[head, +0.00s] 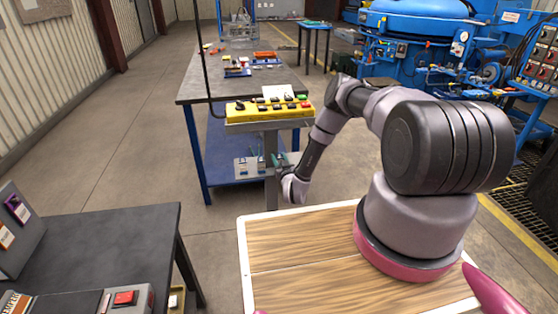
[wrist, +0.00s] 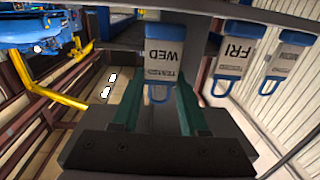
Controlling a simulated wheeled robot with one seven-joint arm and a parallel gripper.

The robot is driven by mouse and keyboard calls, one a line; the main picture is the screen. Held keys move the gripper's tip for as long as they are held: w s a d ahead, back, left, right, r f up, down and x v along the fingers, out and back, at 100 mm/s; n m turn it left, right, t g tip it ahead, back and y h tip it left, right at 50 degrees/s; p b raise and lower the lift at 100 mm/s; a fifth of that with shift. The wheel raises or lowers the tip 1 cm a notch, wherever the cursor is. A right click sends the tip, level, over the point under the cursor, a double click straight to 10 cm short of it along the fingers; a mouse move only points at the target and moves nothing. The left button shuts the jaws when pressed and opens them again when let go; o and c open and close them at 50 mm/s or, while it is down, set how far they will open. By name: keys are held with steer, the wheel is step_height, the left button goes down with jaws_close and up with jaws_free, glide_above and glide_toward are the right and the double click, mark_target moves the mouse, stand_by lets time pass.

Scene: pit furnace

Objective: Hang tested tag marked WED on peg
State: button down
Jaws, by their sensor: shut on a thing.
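The WED tag (wrist: 165,55) is a pale tag with blue ends and a blue loop, its lettering inverted in the wrist view. It lies between the green fingers of my gripper (wrist: 158,105), which is shut on it. In the head view my gripper (head: 279,160) is low beside the post under the yellow button box, next to a small grey board (head: 247,175) with tags. The FRI tag (wrist: 238,52) and another similar tag (wrist: 288,60) are to the right in the wrist view, apart from my fingers. I cannot make out the peg or whether the WED tag touches it.
The yellow button box (head: 268,109) stands on a post (head: 270,150) just above my gripper. A dark bench with a blue lower shelf (head: 225,165) is behind it. A black table (head: 90,245) is at the lower left. The floor between is clear.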

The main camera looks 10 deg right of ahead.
steer(key=shift+f, duration=0.3)
steer(key=shift+f, duration=0.15)
steer(key=shift+c, duration=2.1)
jaws_free()
